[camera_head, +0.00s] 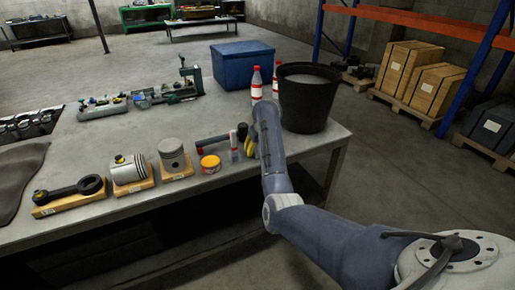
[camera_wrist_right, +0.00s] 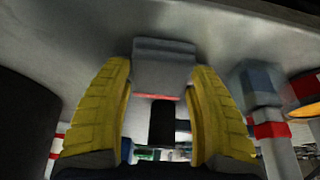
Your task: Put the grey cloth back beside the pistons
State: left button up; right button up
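The grey cloth (camera_head: 18,175) lies crumpled at the left end of the workbench, partly cut off by the picture edge. Two pistons, a left one (camera_head: 128,169) and a right one (camera_head: 173,156), stand on wooden blocks to its right. A dark connecting rod (camera_head: 72,195) on its own block lies between cloth and pistons. My right gripper (camera_head: 250,147) is low at the bench's right part, far from the cloth. Its yellow fingers (camera_wrist_right: 160,85) stand apart; a grey block with a black piece (camera_wrist_right: 163,65) shows between them, contact unclear. My left gripper is out of view.
A black bucket (camera_head: 305,105), red-labelled bottles (camera_head: 256,85) and a blue crate (camera_head: 242,65) stand near my right arm. An orange-lidded tin (camera_head: 210,164) and a red-ended tool (camera_head: 213,143) lie right of the pistons. Engine parts (camera_head: 140,97) lie at the back; mid-bench is clear.

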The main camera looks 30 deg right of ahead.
jog(key=shift+o, duration=1.3)
jog(key=shift+r, duration=0.15)
jog(key=shift+r, duration=0.3)
jog(key=v, duration=1.1)
jog(key=shift+s+r, duration=0.2)
